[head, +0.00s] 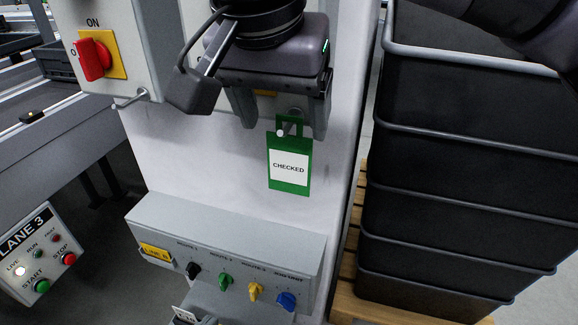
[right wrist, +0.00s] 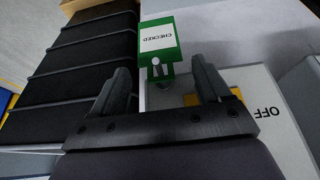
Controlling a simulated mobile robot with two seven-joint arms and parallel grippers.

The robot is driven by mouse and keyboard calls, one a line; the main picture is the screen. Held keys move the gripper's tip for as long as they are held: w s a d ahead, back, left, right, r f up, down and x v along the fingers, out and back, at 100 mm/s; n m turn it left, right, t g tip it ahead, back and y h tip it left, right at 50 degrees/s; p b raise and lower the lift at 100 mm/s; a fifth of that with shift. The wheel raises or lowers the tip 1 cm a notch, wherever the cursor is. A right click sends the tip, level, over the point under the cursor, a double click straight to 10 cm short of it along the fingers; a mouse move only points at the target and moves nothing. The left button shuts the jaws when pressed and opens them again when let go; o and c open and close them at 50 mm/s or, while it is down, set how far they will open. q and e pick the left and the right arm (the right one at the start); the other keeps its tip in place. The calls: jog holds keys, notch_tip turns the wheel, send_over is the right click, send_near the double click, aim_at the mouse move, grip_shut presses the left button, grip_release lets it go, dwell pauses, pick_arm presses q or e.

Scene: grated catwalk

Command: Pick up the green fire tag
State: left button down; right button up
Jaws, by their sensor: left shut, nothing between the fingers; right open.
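The green fire tag (head: 289,168), with a white "CHECKED" label, hangs upright from a metal peg on the pale panel. It also shows in the right wrist view (right wrist: 160,38), upside down, just beyond the fingertips. My right gripper (head: 279,126) is open at the top of the tag. Its two fingers stand on either side of the tag's narrow top loop and the peg, with gaps on both sides. The right wrist view shows the same open fingers (right wrist: 161,73) with the loop between them. I do not see my left gripper.
A red rotary switch (head: 93,58) on a yellow plate sits at upper left, with a bare peg (head: 130,101) below it. A box with coloured knobs (head: 225,245) juts out below the tag. Stacked black crates (head: 455,200) stand close on the right, on a pallet.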

aim_at(286, 126)
jog(key=b+x, duration=0.1)
jog(key=x, duration=0.4)
jog(key=shift+d+b, duration=0.1)
jog(key=shift+b, duration=0.3)
jog(key=c, duration=0.8)
pick_arm(q)
jog(key=shift+w+d+f+h, duration=0.15)
jog(key=shift+d+h, duration=0.1)
jog(key=shift+d, duration=0.15)
jog(key=shift+w+d+f+h, duration=0.15)
jog(key=shift+d+h, duration=0.1)
jog(key=shift+d, duration=0.15)
jog(key=shift+r, duration=0.15)
pick_arm(e)
jog(key=shift+r, duration=0.1)
